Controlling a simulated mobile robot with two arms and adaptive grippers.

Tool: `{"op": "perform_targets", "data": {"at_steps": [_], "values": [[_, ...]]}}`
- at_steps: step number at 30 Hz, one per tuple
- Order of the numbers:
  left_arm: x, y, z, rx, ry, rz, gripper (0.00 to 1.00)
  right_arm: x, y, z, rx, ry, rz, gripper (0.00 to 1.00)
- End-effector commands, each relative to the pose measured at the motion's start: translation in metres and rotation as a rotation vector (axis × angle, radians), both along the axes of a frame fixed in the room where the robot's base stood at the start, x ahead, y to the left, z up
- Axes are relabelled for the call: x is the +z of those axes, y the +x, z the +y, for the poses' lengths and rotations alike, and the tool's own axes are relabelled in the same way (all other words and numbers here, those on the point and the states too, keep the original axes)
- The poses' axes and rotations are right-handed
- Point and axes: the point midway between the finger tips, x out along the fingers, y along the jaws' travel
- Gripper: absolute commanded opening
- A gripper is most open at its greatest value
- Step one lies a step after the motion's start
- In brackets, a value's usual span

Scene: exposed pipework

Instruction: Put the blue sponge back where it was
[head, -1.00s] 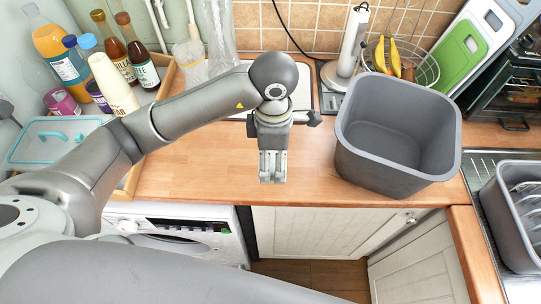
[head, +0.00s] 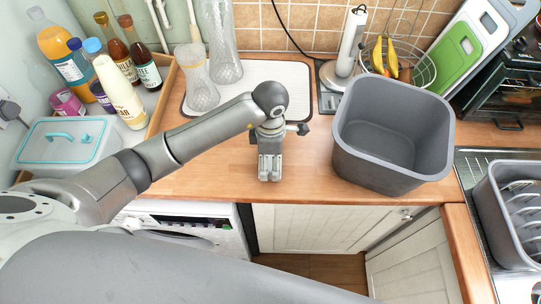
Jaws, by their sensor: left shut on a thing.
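My left gripper (head: 270,169) points down over the wooden counter (head: 220,172), left of the grey bin. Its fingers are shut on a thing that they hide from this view. No blue sponge shows anywhere, so I take it to be the thing held, though I cannot see its colour or shape. The fingertips are near the counter top, close to its front edge. I cannot tell whether the held thing touches the counter. My right gripper is not in view.
A large empty grey bin (head: 438,150) stands to the right. A mat (head: 285,72) with clear glass vessels (head: 222,45) lies behind my left arm. A wooden tray with bottles (head: 120,90) and a lidded box (head: 62,143) are at the left. The counter left of the gripper is clear.

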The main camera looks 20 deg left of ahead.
Motion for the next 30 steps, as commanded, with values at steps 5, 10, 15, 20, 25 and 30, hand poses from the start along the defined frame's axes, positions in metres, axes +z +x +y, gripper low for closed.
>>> {"op": "perform_targets", "data": {"at_steps": [5,10,15,20,25,30], "values": [[-0.003,0.000,0.000,0.000,0.000,-0.001,0.89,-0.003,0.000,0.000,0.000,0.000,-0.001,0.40],[-0.002,0.000,0.000,0.000,0.000,-0.001,1.00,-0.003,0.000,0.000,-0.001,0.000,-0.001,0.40],[-0.002,0.000,0.000,0.000,0.000,0.000,1.00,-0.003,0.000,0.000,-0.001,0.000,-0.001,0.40],[0.000,0.000,0.000,0.000,0.000,0.000,1.00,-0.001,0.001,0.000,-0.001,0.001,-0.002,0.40],[0.015,0.002,0.000,-0.002,-0.002,-0.006,1.00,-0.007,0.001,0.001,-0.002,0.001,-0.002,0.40],[0.053,0.002,0.000,-0.003,0.000,-0.009,1.00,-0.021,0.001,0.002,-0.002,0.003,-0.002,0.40]]}}
